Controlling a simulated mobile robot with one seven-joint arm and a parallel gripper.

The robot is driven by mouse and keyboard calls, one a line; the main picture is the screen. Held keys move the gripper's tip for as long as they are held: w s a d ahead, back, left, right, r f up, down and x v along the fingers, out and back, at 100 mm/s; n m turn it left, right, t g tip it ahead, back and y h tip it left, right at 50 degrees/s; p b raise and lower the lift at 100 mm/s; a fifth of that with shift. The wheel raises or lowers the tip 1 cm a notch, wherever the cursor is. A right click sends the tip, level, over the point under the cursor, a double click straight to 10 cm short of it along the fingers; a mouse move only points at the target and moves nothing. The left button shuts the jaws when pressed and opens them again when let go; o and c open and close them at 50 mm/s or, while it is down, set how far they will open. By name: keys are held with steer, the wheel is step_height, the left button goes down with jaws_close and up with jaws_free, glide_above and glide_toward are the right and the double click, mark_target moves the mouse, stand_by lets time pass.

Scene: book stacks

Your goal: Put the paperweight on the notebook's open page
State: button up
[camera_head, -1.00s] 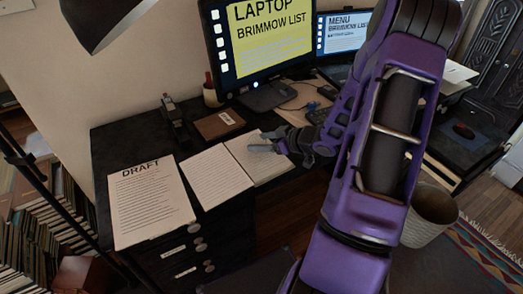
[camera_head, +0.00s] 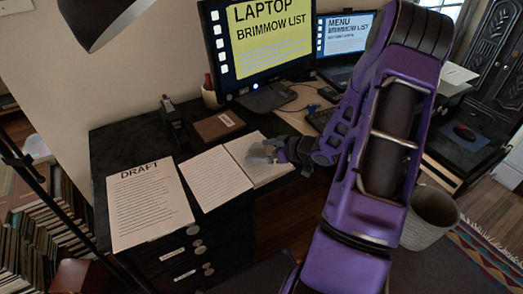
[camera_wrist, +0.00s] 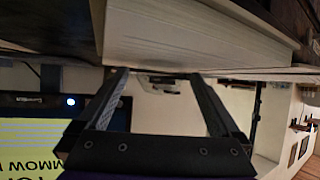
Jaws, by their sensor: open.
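The open notebook lies on the dark desk (camera_head: 130,148), with its left page (camera_head: 213,178) bare and its right page (camera_head: 270,172) partly covered by my gripper. My gripper (camera_head: 264,152) is low over the right page. A pale grey shape shows at its fingertips; I cannot tell whether it is the paperweight or part of the fingers. In the wrist view, which is upside down, the two fingers of my gripper (camera_wrist: 160,80) stand apart beside a thick block of page edges (camera_wrist: 190,35). A small greyish thing shows between the tips, too unclear to name.
A DRAFT sheet (camera_head: 148,205) lies left of the notebook. Behind are a brown box (camera_head: 218,125), a dark upright device (camera_head: 173,120), a monitor (camera_head: 262,45) and a laptop (camera_head: 343,45). A lamp shade (camera_head: 98,20) hangs at upper left. A bin (camera_head: 430,218) stands at right.

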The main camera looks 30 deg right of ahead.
steer(key=p+v, duration=0.2)
steer(key=v, duration=1)
steer(key=shift+r, duration=0.1)
